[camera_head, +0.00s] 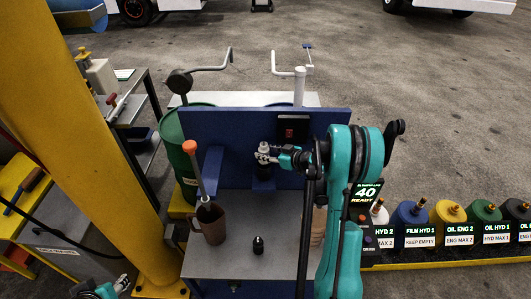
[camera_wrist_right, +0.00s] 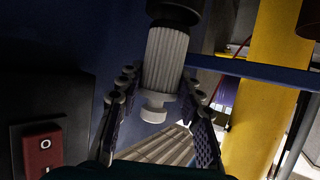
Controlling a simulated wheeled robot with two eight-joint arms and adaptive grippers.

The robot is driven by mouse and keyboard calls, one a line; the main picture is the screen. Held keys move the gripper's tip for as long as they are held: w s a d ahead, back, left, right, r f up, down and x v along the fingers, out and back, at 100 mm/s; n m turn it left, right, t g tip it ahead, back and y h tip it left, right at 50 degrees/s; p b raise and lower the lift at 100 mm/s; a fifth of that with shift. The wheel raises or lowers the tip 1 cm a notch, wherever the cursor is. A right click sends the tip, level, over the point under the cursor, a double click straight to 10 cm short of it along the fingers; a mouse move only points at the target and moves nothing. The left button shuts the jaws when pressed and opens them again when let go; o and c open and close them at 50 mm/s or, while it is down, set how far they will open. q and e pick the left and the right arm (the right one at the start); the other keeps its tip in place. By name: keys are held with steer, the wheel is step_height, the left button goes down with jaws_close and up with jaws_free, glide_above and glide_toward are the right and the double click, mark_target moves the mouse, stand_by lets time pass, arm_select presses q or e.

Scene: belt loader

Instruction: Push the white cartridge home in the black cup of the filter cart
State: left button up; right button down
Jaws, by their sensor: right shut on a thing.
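The white cartridge (camera_head: 263,150) stands upright against the blue panel of the filter cart (camera_head: 225,130). The black cup (camera_head: 264,173) is directly below it in the head view. In the right wrist view the cartridge (camera_wrist_right: 165,62) is a ribbed white cylinder with a knob, and its far end meets the black cup (camera_wrist_right: 174,12); much of the ribbed body shows outside. My right gripper (camera_head: 274,154) is at the cartridge's upper end, and its fingers (camera_wrist_right: 158,92) flank the cartridge, shut on it. My left gripper (camera_head: 118,285) is at the lower left edge, mostly cut off, its jaws unclear.
A red switch (camera_head: 293,128) is on the panel. A yellow post (camera_head: 90,130) rises left; labelled oil containers (camera_head: 454,226) line the right.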

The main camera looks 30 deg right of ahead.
arm_select(q)
steer(key=shift+f, duration=0.1)
arm_select(e)
steer(key=shift+f, duration=0.15)
arm_select(q)
steer(key=shift+f, duration=0.2)
arm_select(e)
steer(key=shift+f, duration=0.3)
arm_select(q)
steer(key=shift+f+b, duration=0.55)
steer(key=shift+b, duration=0.25)
arm_select(e)
steer(key=shift+f, duration=0.9)
